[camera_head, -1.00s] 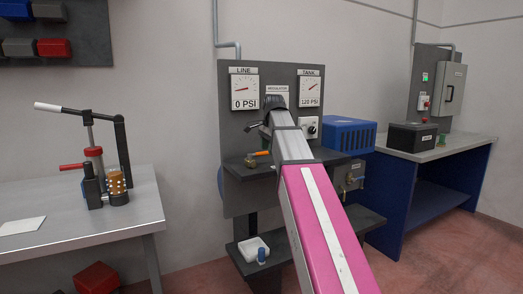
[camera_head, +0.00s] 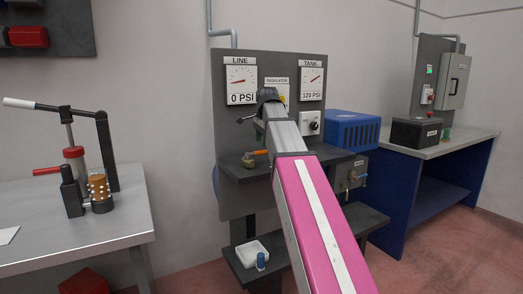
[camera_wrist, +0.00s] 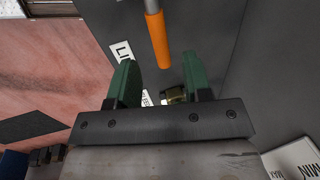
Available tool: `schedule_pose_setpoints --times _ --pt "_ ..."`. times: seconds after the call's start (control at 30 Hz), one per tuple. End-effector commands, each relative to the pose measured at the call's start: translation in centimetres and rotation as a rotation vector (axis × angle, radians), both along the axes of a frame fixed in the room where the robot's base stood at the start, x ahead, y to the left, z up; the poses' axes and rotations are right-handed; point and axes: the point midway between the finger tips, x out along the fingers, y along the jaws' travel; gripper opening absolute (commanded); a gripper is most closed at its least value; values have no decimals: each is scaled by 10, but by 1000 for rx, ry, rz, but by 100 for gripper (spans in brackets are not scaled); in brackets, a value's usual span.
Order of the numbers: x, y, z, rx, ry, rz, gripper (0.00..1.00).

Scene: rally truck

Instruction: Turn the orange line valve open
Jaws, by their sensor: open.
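The line valve has an orange lever handle (camera_head: 260,153) and a brass body (camera_head: 248,161). It sits on the upper shelf of the dark panel in the head view. In the wrist view the orange handle (camera_wrist: 158,40) lies just beyond the fingertips, roughly between them, and part of the brass body (camera_wrist: 175,95) shows by the right finger. My gripper (camera_wrist: 160,77) is open, with green fingers apart and nothing held. In the head view it is above the valve, in front of the panel, mostly hidden by my wrist. The line gauge (camera_head: 241,80) reads 0 PSI.
The tank gauge (camera_head: 312,81) reads 120 PSI. A black knob (camera_head: 314,126) is right of my arm. A blue box (camera_head: 353,131) stands right of the panel. The lower shelf (camera_head: 240,272) holds a white item (camera_head: 252,254). A bench (camera_head: 120,225) with a lever press stands left.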

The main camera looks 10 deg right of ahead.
Motion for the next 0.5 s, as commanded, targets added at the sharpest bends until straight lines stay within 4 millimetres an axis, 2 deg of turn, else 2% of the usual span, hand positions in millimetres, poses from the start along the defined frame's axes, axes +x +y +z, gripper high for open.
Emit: schedule_pose_setpoints --times 0.2,0.5 --pt "5 2 -30 0 1 0 45" --pt "8 3 -44 0 0 0 45"
